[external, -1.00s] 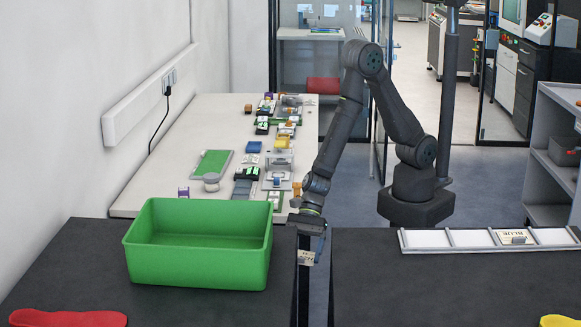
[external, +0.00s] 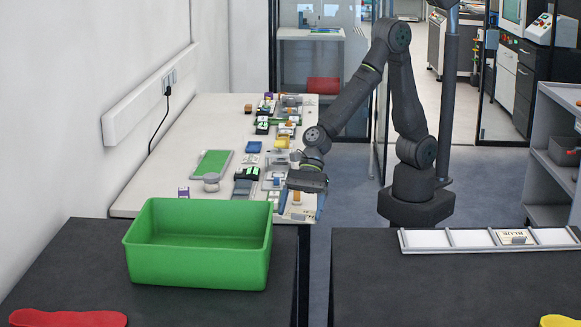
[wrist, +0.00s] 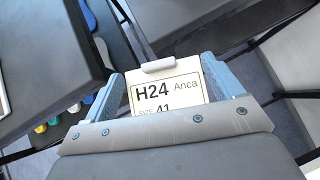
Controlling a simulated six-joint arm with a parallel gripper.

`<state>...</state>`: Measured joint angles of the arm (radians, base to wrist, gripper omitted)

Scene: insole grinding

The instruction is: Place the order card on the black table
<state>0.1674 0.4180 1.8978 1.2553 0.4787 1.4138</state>
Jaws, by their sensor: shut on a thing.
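The order card (wrist: 165,92) is white with a dark border and reads "H24 Anca SIZE 41". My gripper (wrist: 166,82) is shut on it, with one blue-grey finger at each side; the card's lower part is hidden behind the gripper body. In the external view my gripper (external: 302,203) hangs near the gap between two black tables, by the right end of the white table. The left black table (external: 190,302) bears the green bin. The right black table (external: 430,290) has a mostly bare top.
The green bin (external: 195,270) stands near my gripper. A red insole (external: 68,318) and a yellow insole (external: 558,321) lie at the front. A white tray (external: 425,240) with a "BLUE" card (external: 512,237) lies at the right table's back. The white table (external: 150,195) holds many small parts.

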